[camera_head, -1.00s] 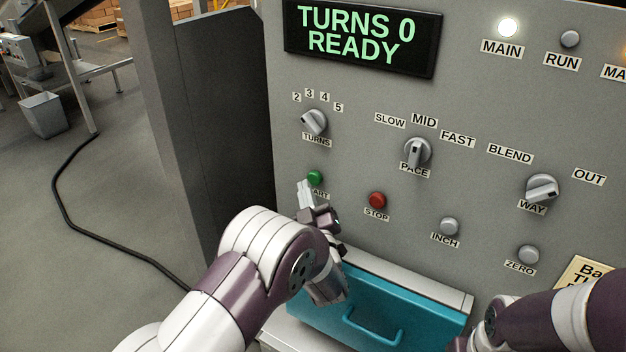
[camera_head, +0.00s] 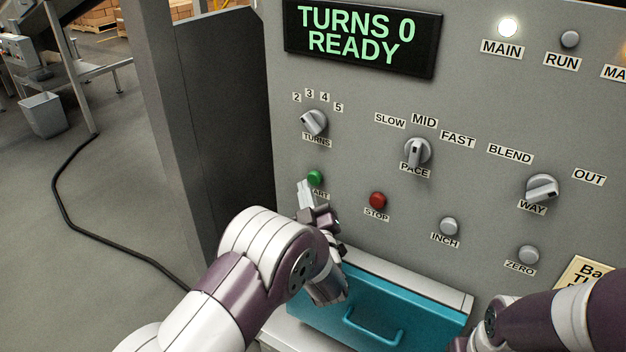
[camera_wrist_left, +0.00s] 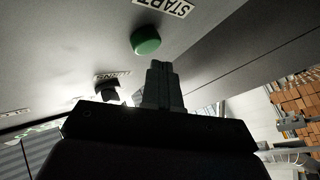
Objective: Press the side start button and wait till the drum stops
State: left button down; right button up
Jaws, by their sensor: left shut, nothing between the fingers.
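The green start button (camera_head: 315,177) is on the grey panel (camera_head: 370,90), with its label partly hidden by my left gripper (camera_head: 304,186). My left gripper is shut and empty, its fingertips just below and left of the button in the head view. In the left wrist view the green button (camera_wrist_left: 145,40) is just beyond the shut fingertips (camera_wrist_left: 158,66); I cannot tell whether they touch. The display (camera_head: 362,38) reads "TURNS 0 READY". The MAIN lamp (camera_head: 508,27) is lit white and the RUN lamp (camera_head: 569,39) is grey. The drum is not in view.
A red stop button (camera_head: 377,200) is to the right of the start button. Grey INCH (camera_head: 449,226) and ZERO (camera_head: 528,254) buttons and the TURNS (camera_head: 314,122), PACE (camera_head: 416,152) and WAY (camera_head: 541,188) knobs are nearby. A teal drawer (camera_head: 390,310) sits below.

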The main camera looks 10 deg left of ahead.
dwell(0.4)
pick_arm(q)
jog(key=shift+w+d+b, duration=0.15)
jog(key=shift+w+b, duration=0.2)
jog(key=shift+w, duration=0.05)
